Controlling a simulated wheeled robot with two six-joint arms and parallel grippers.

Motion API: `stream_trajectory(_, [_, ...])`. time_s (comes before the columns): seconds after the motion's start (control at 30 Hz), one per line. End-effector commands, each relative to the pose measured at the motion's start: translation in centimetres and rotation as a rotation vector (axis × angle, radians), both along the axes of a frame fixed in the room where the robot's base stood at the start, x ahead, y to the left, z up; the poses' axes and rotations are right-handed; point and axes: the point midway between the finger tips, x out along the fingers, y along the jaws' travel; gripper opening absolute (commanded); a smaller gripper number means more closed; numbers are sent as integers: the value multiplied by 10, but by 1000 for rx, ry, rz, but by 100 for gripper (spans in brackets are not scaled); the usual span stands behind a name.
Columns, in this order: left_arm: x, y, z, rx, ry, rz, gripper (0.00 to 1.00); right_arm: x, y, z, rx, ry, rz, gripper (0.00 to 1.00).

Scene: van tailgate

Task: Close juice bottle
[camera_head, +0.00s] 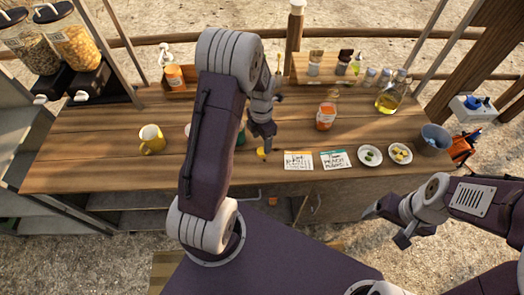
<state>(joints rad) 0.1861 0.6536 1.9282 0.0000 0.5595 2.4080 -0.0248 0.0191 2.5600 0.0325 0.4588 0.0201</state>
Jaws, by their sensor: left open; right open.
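A clear bottle or jar (326,116) with orange-red contents and a pale label stands upright on the wooden counter, right of my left gripper. I cannot tell for sure whether it is the juice bottle. A green object (241,134) is mostly hidden behind my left arm. A small yellow piece (262,154), possibly a cap, lies near the counter's front edge, just below my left gripper. My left gripper (270,122) is open over the counter, with nothing visible in it. My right gripper (385,224) is open and empty in front of the counter, at lower right.
A yellow mug (151,139) stands at left. Two cards (299,160) and two small plates (370,155) line the front edge. An oil bottle (390,97) and a grey bucket (433,139) stand at right. Cereal dispensers (72,45) stand at far left. The counter's centre right is clear.

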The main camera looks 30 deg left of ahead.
Motion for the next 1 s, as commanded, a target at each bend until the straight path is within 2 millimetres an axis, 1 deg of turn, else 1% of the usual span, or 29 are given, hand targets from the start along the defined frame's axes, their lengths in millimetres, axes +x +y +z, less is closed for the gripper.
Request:
stream_trajectory(0.07, [0,0,-3,0,1,0,62,0,0,0,0,0,0,82])
stream_trajectory(0.3, [0,0,-3,0,1,0,62,0,0,0,0,0,0,82])
stream_trajectory(0.37, [0,0,-7,-1,3,0,62,0,0,2,0,0,0,82])
stream_trajectory(0.53, [-1,-2,-35,-1,5,-1,62,0,0,8,0,0,0,82])
stream_trajectory(0.6, [0,-2,-46,-1,4,-1,62,0,0,7,0,0,0,82])
stream_trajectory(0.7, [0,-2,-53,0,1,0,62,0,0,7,0,0,0,82])
stream_trajectory(1.0, [1,-1,-55,0,0,0,62,0,0,7,0,0,0,82])
